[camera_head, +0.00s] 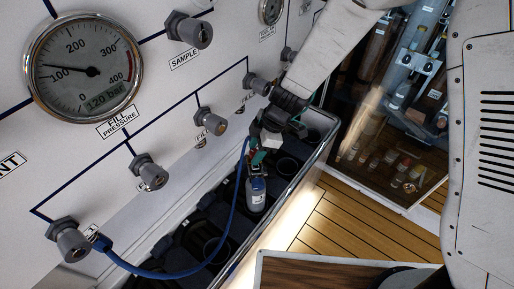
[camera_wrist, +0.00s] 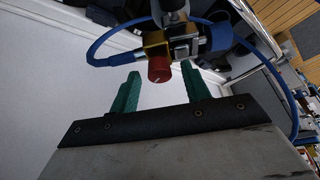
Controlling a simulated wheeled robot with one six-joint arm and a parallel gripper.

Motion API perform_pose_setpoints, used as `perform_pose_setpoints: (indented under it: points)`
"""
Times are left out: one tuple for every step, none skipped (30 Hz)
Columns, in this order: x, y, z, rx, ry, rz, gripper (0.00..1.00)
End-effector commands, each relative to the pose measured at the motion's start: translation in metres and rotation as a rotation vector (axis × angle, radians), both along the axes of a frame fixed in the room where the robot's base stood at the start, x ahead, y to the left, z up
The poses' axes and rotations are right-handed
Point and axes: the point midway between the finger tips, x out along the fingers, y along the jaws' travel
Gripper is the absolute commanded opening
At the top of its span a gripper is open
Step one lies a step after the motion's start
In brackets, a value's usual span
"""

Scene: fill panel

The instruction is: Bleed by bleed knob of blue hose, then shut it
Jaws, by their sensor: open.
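The blue hose (camera_head: 235,205) runs from a fitting at the panel's lower left, sags across the rack and rises to a connector at a small grey-blue bottle (camera_head: 256,195). In the wrist view the hose (camera_wrist: 104,42) meets a brass and metal connector (camera_wrist: 180,45) with a red bleed knob (camera_wrist: 159,69). My gripper (camera_wrist: 161,82) has green fingers spread apart, with the red knob between and slightly beyond their tips; contact cannot be told. In the head view my gripper (camera_head: 264,153) is over the bottle and partly hides the connector.
The fill pressure gauge (camera_head: 86,68) reads a little above 100. Several grey valve knobs (camera_head: 149,172) stick out from the white panel. The rack (camera_head: 318,165) has a raised metal rim and dark empty wells. A glass-fronted cabinet (camera_head: 385,150) and wooden floor (camera_head: 345,222) lie at right.

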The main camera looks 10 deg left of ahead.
Motion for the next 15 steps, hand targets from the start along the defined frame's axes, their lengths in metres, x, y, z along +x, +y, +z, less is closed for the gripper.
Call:
perform_pose_setpoints:
  points:
    - [0.0, 0.0001, 0.0002, 0.0, 0.0, 0.0, 0.47]
    - [0.0, 0.0001, 0.0003, 0.0, 0.0, 0.0, 0.47]
    - [-0.0001, 0.0001, 0.0003, 0.0, 0.0, 0.0, 0.39]
    - [-0.0001, 0.0, 0.0004, 0.0, 0.0, 0.0, 0.3]
    - [-0.0001, 0.0, 0.0004, 0.0, 0.0, 0.0, 0.22]
    - [-0.0001, 0.0, 0.0003, 0.0, 0.0, 0.0, 0.11]
    - [-0.0001, -0.0001, 0.0004, 0.0, 0.0, 0.0, 0.03]
    - [-0.0001, -0.0002, 0.0004, 0.0, 0.0, 0.0, 0.02]
    - [-0.0002, -0.0002, 0.0004, 0.0, 0.0, 0.0, 0.02]
    - [-0.0002, -0.0002, 0.0004, 0.0, 0.0, 0.0, 0.02]
    - [-0.0001, -0.0002, 0.0005, 0.0, 0.0, -0.001, 0.02]
    - [-0.0002, -0.0003, 0.0004, 0.0, 0.001, -0.002, 0.02]
    - [-0.0003, -0.0004, 0.0004, 0.0, 0.001, -0.004, 0.02]
    - [-0.0003, -0.0004, 0.0004, 0.0, 0.001, -0.007, 0.02]
    - [-0.0005, -0.0004, 0.0004, 0.0, 0.001, -0.014, 0.02]
